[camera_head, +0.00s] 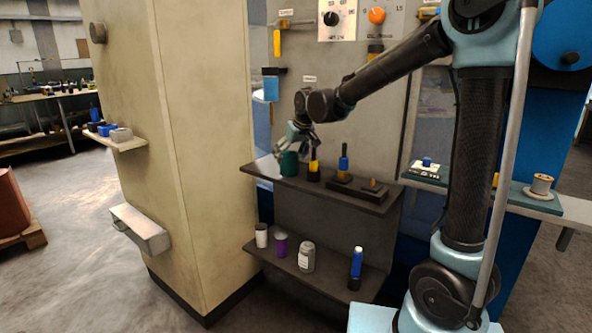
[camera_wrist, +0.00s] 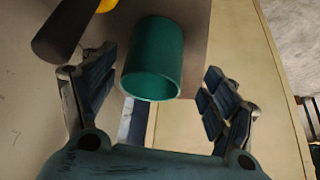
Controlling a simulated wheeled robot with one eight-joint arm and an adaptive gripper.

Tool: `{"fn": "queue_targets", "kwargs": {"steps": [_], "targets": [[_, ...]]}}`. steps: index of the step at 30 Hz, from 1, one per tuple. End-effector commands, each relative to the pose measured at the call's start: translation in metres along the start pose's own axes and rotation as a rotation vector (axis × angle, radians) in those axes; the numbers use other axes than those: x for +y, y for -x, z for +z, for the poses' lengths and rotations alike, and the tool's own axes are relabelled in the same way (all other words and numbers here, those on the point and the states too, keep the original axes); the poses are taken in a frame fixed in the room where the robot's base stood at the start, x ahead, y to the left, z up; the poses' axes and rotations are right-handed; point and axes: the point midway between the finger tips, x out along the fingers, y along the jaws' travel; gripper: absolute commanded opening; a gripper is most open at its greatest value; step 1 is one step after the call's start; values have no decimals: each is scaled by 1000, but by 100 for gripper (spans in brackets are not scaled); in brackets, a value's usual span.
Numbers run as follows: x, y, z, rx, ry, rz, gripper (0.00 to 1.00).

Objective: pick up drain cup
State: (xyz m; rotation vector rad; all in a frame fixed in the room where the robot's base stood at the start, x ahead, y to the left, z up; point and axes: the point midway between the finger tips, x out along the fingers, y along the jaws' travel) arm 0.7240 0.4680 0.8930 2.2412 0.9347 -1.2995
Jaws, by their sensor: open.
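A green cup (camera_head: 289,164), which looks like the drain cup, stands at the left end of the upper dark shelf (camera_head: 318,190). In the wrist view the green cup (camera_wrist: 153,58) lies between and slightly beyond the fingers, with its round rim facing the camera. My gripper (camera_head: 290,146) is at the cup in the head view, and its finger nearest the camera partly overlaps it. In the wrist view my gripper (camera_wrist: 158,88) is open, with a gap on both sides of the cup. I see no contact.
Right of the cup stand a black-and-yellow item (camera_head: 314,168) and a dark block with a blue-topped tool (camera_head: 344,165). In the wrist view a dark cylinder (camera_wrist: 62,32) is close to the left finger. A beige column (camera_head: 180,150) stands left. The lower shelf holds several containers.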

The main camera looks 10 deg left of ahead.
Motion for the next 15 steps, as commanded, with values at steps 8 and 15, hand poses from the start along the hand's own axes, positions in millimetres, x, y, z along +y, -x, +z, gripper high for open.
{"fn": "queue_targets", "kwargs": {"steps": [8, 15], "targets": [[6, -25, -3, 0, -1, 1, 79], [8, -48, -3, 0, -3, 2, 79]]}}
